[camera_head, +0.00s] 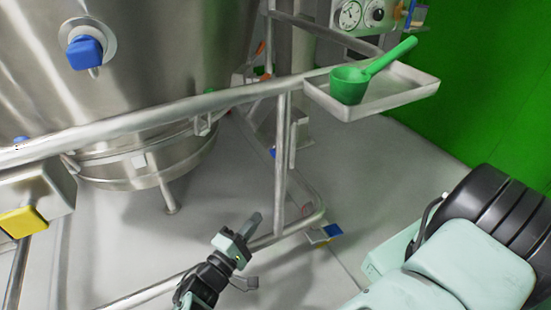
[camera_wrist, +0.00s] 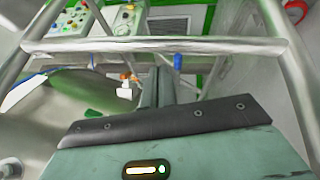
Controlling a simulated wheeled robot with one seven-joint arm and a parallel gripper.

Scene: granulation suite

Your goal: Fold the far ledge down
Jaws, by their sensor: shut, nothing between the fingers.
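The far ledge (camera_head: 412,97) is a shallow pale metal tray standing out level from the end of the tubular rail, at the upper right of the head view. A green scoop (camera_head: 350,86) rests in it, its handle sticking up to the right past the rim. My gripper (camera_head: 254,220) is low in the middle of the head view, below the ledge and to its left, apart from it. Its fingers are together with nothing between them. The wrist view shows the gripper's dark front edge (camera_wrist: 165,122) at the bottom; I cannot make out the ledge there.
A metal guard rail (camera_head: 170,112) crosses in front of a large steel vessel (camera_head: 120,70). A rail upright (camera_head: 281,150) and lower bar stand close to my gripper. A gauge panel (camera_head: 365,15) is behind the ledge. The wrist view shows a crossbar (camera_wrist: 150,45) ahead. Grey floor is open at centre right.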

